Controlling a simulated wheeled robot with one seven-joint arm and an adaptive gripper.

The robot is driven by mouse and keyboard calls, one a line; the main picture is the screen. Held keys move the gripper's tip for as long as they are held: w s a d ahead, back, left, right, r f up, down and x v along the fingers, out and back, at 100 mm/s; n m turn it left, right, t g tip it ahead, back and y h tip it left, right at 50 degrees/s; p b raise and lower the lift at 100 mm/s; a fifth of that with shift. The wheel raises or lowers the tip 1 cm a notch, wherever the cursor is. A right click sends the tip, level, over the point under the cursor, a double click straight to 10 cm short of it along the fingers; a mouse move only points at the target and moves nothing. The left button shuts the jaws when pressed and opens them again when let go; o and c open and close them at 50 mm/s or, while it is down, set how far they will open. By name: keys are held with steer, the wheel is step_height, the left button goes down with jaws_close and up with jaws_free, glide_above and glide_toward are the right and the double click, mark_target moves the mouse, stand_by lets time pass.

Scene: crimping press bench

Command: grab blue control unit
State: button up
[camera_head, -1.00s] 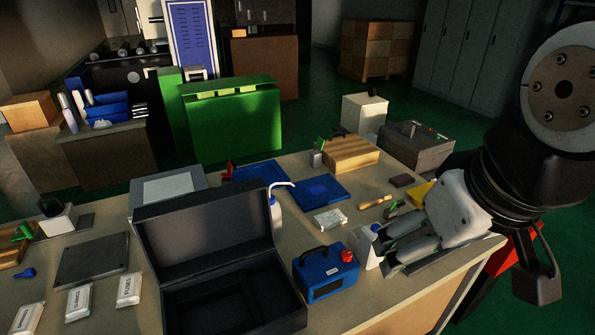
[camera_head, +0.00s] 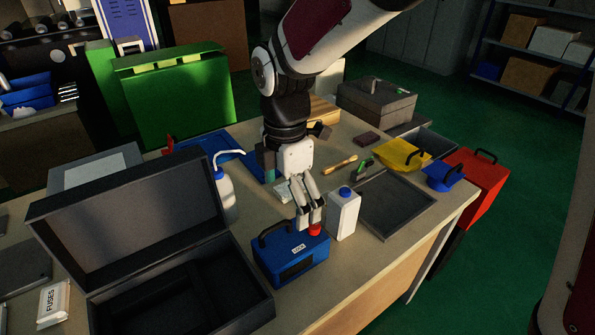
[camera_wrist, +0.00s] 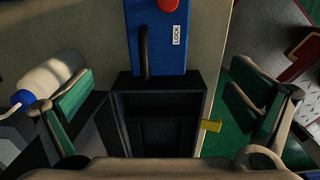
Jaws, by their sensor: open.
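The blue control unit (camera_head: 290,258) stands on the bench in the head view, right of the open black case. It has a black handle, a white LOCK label and a red button on top. My gripper (camera_head: 309,222) points down above its back right part, close to the red button. In the wrist view the blue unit (camera_wrist: 158,42) shows at the top middle with its handle, label and red button. My gripper (camera_wrist: 165,110) is open there, its green-padded fingers wide apart with nothing between them. The fingers hide part of the unit's top in the head view.
The open black case (camera_head: 130,215) stands close on the left. A white bottle with a blue cap (camera_head: 344,214) stands just right of the unit, and a squeeze bottle (camera_head: 225,190) behind left. A dark tray (camera_head: 395,203) lies right. The bench's front edge is near.

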steer(key=b, duration=0.1)
glide_toward(290, 238)
steer(key=f, duration=0.5)
steer(key=shift+s+a+f, duration=0.1)
steer(key=shift+s+f, duration=0.05)
steer(key=shift+s, duration=0.25)
steer(key=shift+w+d+f+b, duration=0.1)
steer(key=shift+w+f+b, duration=0.05)
steer(key=shift+f, duration=1.2)
steer(key=shift+w+d+f+b, duration=0.1)
steer(key=shift+w+f+b, duration=0.05)
steer(key=shift+f, duration=1.15)
steer(key=shift+c, duration=0.6)
steer(key=c, duration=1.8)
steer(key=shift+o, duration=0.2)
steer(key=shift+r, duration=0.15)
